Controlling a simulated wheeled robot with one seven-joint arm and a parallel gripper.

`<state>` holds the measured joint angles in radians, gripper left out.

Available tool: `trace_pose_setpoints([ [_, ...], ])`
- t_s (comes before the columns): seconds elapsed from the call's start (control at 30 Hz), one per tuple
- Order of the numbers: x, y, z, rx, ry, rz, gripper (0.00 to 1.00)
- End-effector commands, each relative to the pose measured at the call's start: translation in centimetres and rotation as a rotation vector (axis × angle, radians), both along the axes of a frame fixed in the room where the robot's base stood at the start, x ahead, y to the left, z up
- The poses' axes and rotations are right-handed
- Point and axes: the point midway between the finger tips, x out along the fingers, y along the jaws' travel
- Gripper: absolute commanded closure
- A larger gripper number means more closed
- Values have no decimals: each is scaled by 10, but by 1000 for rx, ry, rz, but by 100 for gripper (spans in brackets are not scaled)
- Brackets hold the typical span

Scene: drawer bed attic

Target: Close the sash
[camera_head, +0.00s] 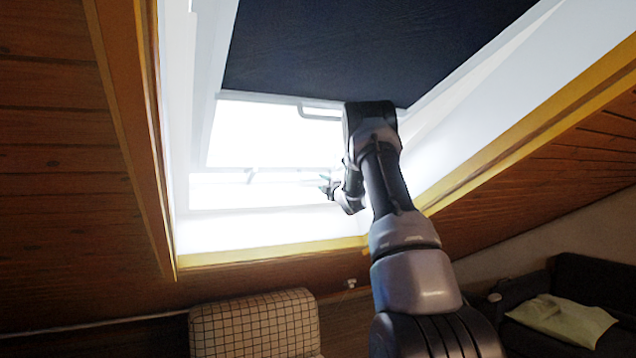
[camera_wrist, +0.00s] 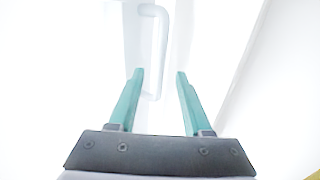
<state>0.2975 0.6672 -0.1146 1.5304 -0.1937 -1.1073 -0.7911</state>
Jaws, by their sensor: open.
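The sash (camera_head: 212,130) is a white roof-window frame with a dark blind (camera_head: 330,50) over its upper part. It stands open, with a bright gap between its lower edge and the window frame's bottom. A pale bar handle (camera_head: 318,112) shows below the blind. My gripper (camera_head: 328,186) is small in the head view, near the lower right of the opening. In the wrist view my gripper (camera_wrist: 159,73) has its two teal fingers apart and empty. A white bent handle (camera_wrist: 163,40) shows ahead, overlapping the space between the fingertips; I cannot tell its depth.
Wooden trim (camera_head: 270,254) borders the window recess, and sloped wood panelling (camera_head: 60,160) lies left. A checked chair back (camera_head: 255,325) stands below. A dark sofa (camera_head: 590,290) with a pale cushion (camera_head: 560,318) is at lower right.

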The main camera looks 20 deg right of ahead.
Motion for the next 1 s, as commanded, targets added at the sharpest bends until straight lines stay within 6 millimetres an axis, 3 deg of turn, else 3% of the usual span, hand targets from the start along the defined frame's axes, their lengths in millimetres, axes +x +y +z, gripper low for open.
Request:
trace_pose_setpoints([
  [0.23, 32, 1, 7, 1, 0, 0, 50],
  [0.6, 38, 1, 9, 1, 0, 0, 50],
  [0.63, 38, 1, 9, 1, 0, -1, 58],
  [0.73, 38, 1, 9, 1, 0, -1, 96],
  [0.77, 38, 1, 9, 1, 0, -1, 100],
  [1.0, 38, 1, 8, 1, 0, -1, 100],
])
